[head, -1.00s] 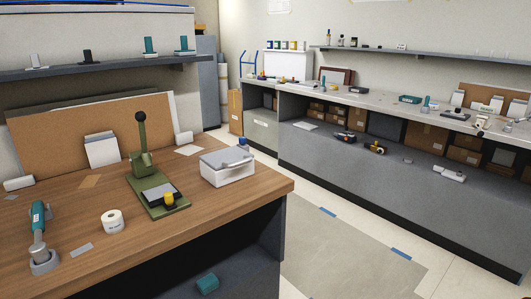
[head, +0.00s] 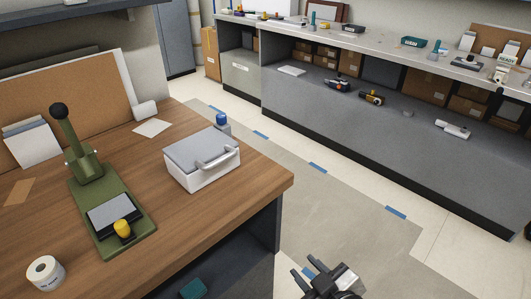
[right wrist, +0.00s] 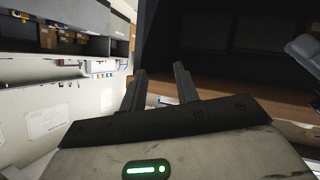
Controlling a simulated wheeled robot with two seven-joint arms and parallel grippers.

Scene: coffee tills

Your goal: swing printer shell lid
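The printer shell (head: 203,177) is a white box on the wooden counter, near its right end. Its grey lid (head: 196,149) lies shut on top, with a pale handle along the right-hand side. My right gripper (head: 304,271) is low in the head view, beyond the counter's right edge, over the floor and well apart from the shell. In the right wrist view its two dark fingers (right wrist: 160,72) stand apart with nothing between them. My left gripper is out of view.
A green lever press (head: 112,215) stands left of the shell, and a paper roll (head: 45,273) is at lower left. A blue-topped item (head: 222,122) stands just behind the shell. The counter's corner (head: 291,181) juts out between gripper and shell. Open floor lies right.

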